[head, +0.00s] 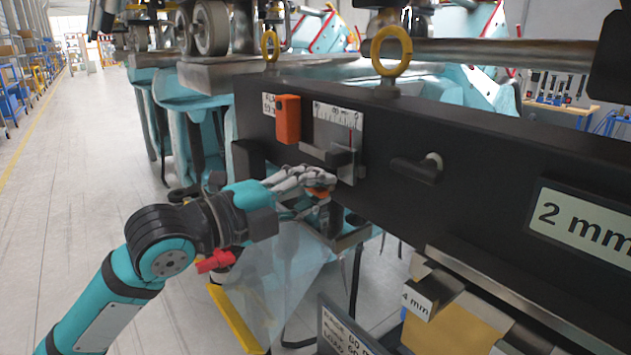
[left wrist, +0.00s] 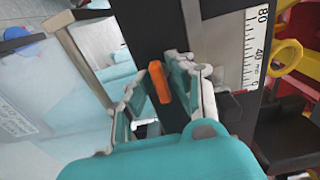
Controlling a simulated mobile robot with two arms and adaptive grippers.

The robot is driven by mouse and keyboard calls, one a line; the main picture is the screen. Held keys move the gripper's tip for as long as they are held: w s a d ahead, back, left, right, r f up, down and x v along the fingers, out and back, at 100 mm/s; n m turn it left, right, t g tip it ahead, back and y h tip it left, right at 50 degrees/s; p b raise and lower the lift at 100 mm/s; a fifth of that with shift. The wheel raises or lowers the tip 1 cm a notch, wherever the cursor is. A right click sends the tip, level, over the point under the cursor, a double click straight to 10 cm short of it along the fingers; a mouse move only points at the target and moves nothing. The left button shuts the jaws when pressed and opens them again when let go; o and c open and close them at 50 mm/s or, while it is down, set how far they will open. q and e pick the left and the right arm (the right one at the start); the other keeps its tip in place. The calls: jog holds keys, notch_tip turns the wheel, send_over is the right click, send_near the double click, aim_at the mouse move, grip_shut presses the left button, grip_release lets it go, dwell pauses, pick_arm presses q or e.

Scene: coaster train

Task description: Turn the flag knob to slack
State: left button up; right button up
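A small orange bar (left wrist: 160,82), which looks like the flag knob, stands between the fingertips of my left gripper (left wrist: 156,80) in the left wrist view. The fingers are spread on either side of it, with a gap visible on the left. In the head view, my left gripper (head: 318,183) is at the front of the black beam, below the scale plate (head: 338,122). The gripper partly hides the orange piece (head: 321,193) there. The scale (left wrist: 254,48) shows at the upper right of the wrist view. My right gripper is not in view.
A larger orange block (head: 288,119) sits on the beam (head: 470,160) left of the scale. A black handle (head: 418,168) sticks out to the right. Yellow eyebolts (head: 391,50) stand on top. The floor (head: 75,170) at left is clear.

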pick_arm(q)
jog(key=shift+w+d, duration=0.1)
jog(key=shift+d, duration=0.05)
grip_shut()
